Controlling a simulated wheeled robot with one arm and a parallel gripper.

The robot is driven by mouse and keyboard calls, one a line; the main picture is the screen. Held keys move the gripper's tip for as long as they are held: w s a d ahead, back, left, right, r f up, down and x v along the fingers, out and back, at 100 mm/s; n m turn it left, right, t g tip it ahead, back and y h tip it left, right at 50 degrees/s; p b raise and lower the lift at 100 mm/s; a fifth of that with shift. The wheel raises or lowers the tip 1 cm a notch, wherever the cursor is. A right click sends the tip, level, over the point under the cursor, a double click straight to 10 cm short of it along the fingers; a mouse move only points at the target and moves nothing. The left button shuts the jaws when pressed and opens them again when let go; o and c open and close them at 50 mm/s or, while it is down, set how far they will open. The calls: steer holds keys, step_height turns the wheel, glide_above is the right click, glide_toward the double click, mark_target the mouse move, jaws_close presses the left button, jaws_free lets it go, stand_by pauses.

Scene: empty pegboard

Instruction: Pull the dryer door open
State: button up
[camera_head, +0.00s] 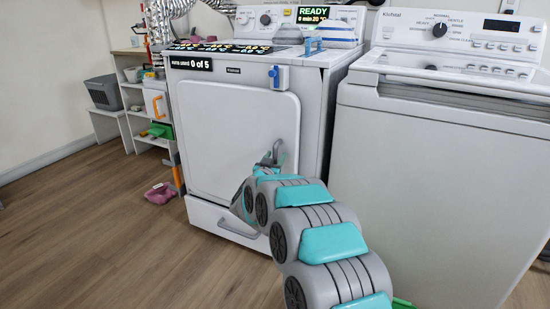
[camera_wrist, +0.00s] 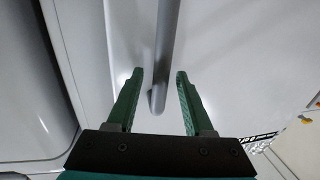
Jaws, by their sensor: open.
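The dryer (camera_head: 335,70) stands at centre in the head view. Its white front door (camera_head: 225,130) looks shut, flush with the front. A grey bar handle (camera_head: 277,152) is at the door's right side, partly behind my arm. In the wrist view the handle (camera_wrist: 166,50) runs down between the two green fingers of my gripper (camera_wrist: 159,72). The fingers are apart, one on each side of the bar, with gaps visible on both sides. In the head view my gripper (camera_head: 268,165) is at the door's right edge, and its fingers are mostly hidden.
A blue-and-white latch-like piece (camera_head: 279,78) sits above the door's top right corner. A drawer (camera_head: 225,222) is below the door. A washer (camera_head: 430,180) stands close on the right. Shelves (camera_head: 135,110) and a pink cloth (camera_head: 160,193) are left. The floor (camera_head: 100,250) in front is clear.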

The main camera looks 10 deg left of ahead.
steer(key=shift+c, duration=0.2)
jaws_close()
stand_by(1.1)
